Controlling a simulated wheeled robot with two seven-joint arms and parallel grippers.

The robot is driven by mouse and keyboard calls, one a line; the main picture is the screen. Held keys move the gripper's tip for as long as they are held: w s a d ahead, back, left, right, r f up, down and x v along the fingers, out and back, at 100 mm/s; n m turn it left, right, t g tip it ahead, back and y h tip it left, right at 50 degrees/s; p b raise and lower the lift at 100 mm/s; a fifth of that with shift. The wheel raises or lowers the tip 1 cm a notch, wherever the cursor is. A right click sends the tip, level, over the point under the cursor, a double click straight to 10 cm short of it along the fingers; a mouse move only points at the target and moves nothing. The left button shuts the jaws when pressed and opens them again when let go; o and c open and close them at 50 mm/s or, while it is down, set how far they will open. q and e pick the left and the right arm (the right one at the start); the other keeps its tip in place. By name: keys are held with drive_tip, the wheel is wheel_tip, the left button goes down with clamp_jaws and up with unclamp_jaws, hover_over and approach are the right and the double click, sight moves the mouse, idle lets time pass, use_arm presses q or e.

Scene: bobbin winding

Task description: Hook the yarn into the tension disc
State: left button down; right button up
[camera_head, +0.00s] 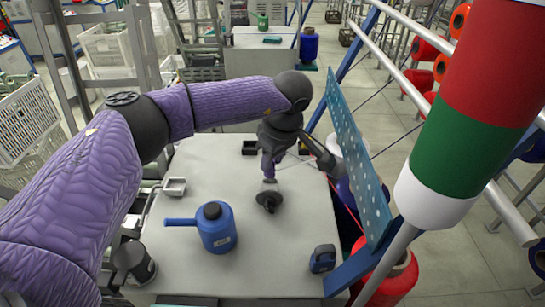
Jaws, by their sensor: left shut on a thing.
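My left arm reaches over the table from the left. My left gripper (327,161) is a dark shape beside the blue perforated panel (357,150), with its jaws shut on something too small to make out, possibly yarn. A thin red strand of yarn (345,205) runs below the gripper, down along the panel's left edge. I cannot clearly pick out the tension disc; the panel and gripper may hide it. A small black round-based piece (268,201) stands on the table below my wrist. My right gripper is not in view.
A blue can with a spout (217,228) stands on the pale table (185,270). A small blue item (322,259) lies at the front right. A red, green and white striped cylinder (480,90) fills the right foreground. Slanted white rails (400,85) run behind the panel.

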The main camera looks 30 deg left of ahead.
sight(267, 176)
use_arm(q)
drive_tip(key=shift+d+b+x, duration=0.2)
drive_tip(key=shift+b+x, duration=0.35)
drive_tip(key=shift+x, duration=0.35)
drive_tip(key=shift+d+b+x, duration=0.2)
drive_tip(key=shift+b+x, duration=0.3)
drive_tip(key=shift+x, duration=0.4)
drive_tip(key=shift+s+f, duration=0.1)
drive_tip(key=shift+s, duration=0.05)
drive_tip(key=shift+a, duration=0.1)
drive_tip(key=shift+s+a+p, duration=0.2)
drive_tip(key=shift+a+p, duration=0.15)
drive_tip(key=shift+a, duration=0.1)
drive_tip(key=shift+s+a+p, duration=0.4)
drive_tip(key=shift+s+a, duration=0.05)
drive_tip(key=shift+a, duration=0.4)
drive_tip(key=shift+s+a+p, duration=0.35)
drive_tip(key=shift+s+a, duration=0.1)
drive_tip(key=shift+a, duration=0.45)
drive_tip(key=r+p, duration=0.2)
drive_tip(key=r, duration=0.1)
drive_tip(key=a+r+p, duration=0.1)
drive_tip(key=r+p, duration=0.1)
drive_tip(key=shift+s, duration=0.2)
